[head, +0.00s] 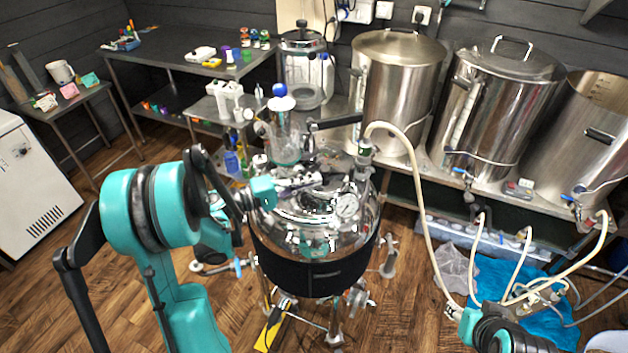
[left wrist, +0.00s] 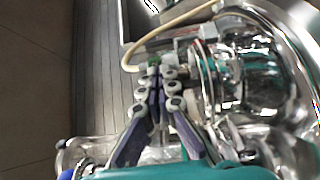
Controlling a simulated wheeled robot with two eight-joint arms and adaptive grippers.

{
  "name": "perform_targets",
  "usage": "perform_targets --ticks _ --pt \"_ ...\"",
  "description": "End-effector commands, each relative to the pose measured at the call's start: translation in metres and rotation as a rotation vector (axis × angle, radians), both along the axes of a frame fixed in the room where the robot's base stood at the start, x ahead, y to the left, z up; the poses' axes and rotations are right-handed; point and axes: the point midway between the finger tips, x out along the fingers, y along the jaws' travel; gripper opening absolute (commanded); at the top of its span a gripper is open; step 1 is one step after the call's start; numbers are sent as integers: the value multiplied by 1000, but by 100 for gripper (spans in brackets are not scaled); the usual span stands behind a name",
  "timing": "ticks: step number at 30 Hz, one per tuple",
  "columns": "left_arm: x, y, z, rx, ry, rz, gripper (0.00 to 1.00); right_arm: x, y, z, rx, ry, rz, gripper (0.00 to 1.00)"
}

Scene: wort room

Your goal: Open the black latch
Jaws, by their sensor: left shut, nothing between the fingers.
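A black lever (head: 335,121), which looks like the black latch, sticks out sideways above the lid of the shiny steel vessel (head: 318,207). My left gripper (head: 318,179) is over the lid, below the lever in the picture, and looks apart from it. In the left wrist view its fingers (left wrist: 157,74) are together and empty, with their tips near the metal fittings and a green part (left wrist: 153,60). I cannot pick out the latch clearly in that view. My right arm shows at the bottom right of the head view; its fingers are too small to judge.
A pale hose (head: 418,205) runs from a fitting beside the lid down to the right. Large steel pots (head: 398,85) stand behind on a bench. Floor at the left is clear.

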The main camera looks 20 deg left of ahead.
Motion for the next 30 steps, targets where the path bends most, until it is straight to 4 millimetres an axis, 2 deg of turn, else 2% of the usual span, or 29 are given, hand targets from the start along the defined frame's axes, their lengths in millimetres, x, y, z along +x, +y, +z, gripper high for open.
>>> perform_targets --ticks 6,12,30 --pt "28 -32 -2 0 0 -5 0 0 0 -9 0 0 0 40" --pt "46 -50 -1 0 0 -2 0 0 0 -13 0 0 0 40" --pt "51 -56 1 10 0 -1 0 0 0 -11 0 0 0 40"
